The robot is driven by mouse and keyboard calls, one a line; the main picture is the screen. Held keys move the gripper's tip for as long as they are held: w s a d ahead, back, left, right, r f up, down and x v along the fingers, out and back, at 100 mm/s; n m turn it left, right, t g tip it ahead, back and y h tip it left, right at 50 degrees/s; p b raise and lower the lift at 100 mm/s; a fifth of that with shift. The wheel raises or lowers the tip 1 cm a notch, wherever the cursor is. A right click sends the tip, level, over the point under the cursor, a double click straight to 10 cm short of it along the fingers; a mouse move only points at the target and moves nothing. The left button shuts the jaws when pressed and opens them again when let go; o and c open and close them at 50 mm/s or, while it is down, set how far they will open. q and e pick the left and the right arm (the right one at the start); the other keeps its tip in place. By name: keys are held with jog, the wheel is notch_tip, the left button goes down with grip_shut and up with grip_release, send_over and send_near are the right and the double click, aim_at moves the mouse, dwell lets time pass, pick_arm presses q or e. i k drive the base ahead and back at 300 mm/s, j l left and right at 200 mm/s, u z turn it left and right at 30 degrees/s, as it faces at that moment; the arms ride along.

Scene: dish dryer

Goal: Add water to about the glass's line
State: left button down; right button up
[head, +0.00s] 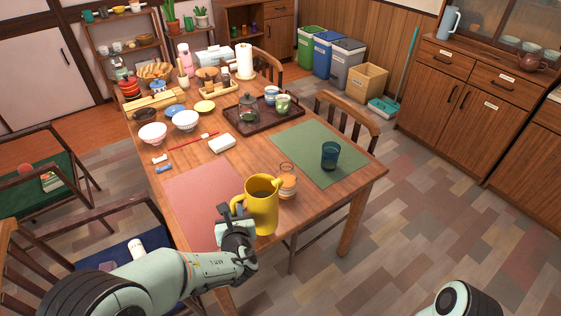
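The yellow pitcher (264,212) is upright at the table's near edge, its handle on the left and its spout to the right. Dark shows inside its mouth; I cannot tell the water level. My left gripper (228,214) is at the pitcher's handle, fingers beside its lower part. Whether they are closed on it is unclear, as is whether the pitcher rests on the table or hangs just above. The dark blue glass (330,156) stands upright on the green mat (300,148), right of and beyond the pitcher. Its line is too small to make out. My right gripper is out of view.
An orange-banded jar (287,186) stands close behind the pitcher, towards the glass. A dark tray (238,124) with a teapot and cups lies behind the green mat. A pink mat (200,195) is left of the pitcher. The green mat is otherwise clear around the glass.

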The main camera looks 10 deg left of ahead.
aim_at(331, 150)
jog(key=i+l, duration=0.2)
jog(key=l, duration=0.2)
jog(key=i+l, duration=0.2)
jog(key=l, duration=0.2)
jog(key=i+l, duration=0.2)
jog(key=l, duration=0.2)
jog(key=i+l, duration=0.15)
jog(key=l, duration=0.25)
jog(key=i+l, duration=0.2)
jog(key=l, duration=0.2)
jog(key=i+l+u, duration=0.1)
jog(key=l, duration=0.15)
jog(key=i+l, duration=0.1)
jog(key=l, duration=0.15)
jog(key=u, duration=0.95)
jog(key=i+j+u, duration=0.15)
jog(key=i+u, duration=0.15)
jog(key=i, duration=0.2)
